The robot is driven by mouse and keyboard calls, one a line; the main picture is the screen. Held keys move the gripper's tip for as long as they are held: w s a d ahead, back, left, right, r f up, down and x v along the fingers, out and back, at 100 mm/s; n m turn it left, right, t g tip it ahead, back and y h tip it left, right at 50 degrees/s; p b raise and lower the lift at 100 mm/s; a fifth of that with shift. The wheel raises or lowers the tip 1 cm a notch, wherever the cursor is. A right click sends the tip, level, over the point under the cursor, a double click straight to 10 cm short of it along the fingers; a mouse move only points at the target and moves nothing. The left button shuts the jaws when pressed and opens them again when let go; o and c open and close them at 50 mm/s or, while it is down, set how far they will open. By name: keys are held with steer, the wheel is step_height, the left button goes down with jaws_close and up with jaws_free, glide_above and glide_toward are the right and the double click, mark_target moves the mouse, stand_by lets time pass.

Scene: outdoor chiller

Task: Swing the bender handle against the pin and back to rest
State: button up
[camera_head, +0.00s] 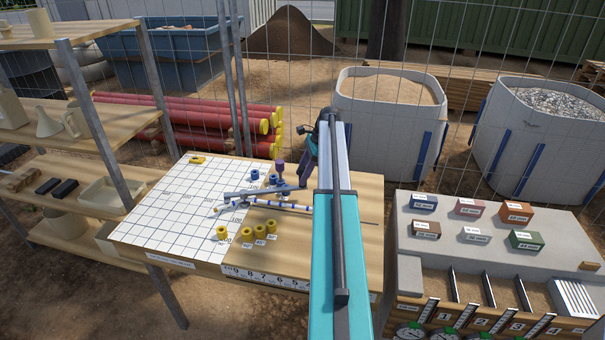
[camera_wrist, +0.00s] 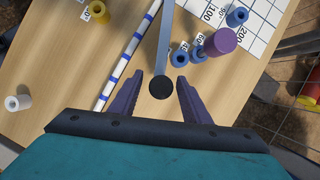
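The bender handle looks like a grey bar (camera_head: 262,190) lying across the wooden bench. In the wrist view the bar (camera_wrist: 166,35) ends in a dark round knob (camera_wrist: 161,87). My gripper (camera_wrist: 160,92) is open, its two purple fingers on either side of the knob, with gaps visible; height above it is unclear. The head view shows my gripper (camera_head: 304,180) at the bar's right end, partly hidden by my arm. A purple cylinder (camera_head: 280,167) stands behind the bar and shows in the wrist view (camera_wrist: 222,40); I cannot tell if it is the pin.
A white rod with blue bands (camera_head: 290,206) lies in front of the bar. Blue collars (camera_wrist: 190,54) stand near the purple cylinder, and yellow collars (camera_head: 259,231) at the bench front. A white grid board (camera_head: 170,215) covers the left. Shelving (camera_head: 95,110) stands left; a block station (camera_head: 450,240) stands right.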

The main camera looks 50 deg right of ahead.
jaws_close()
stand_by(1.3)
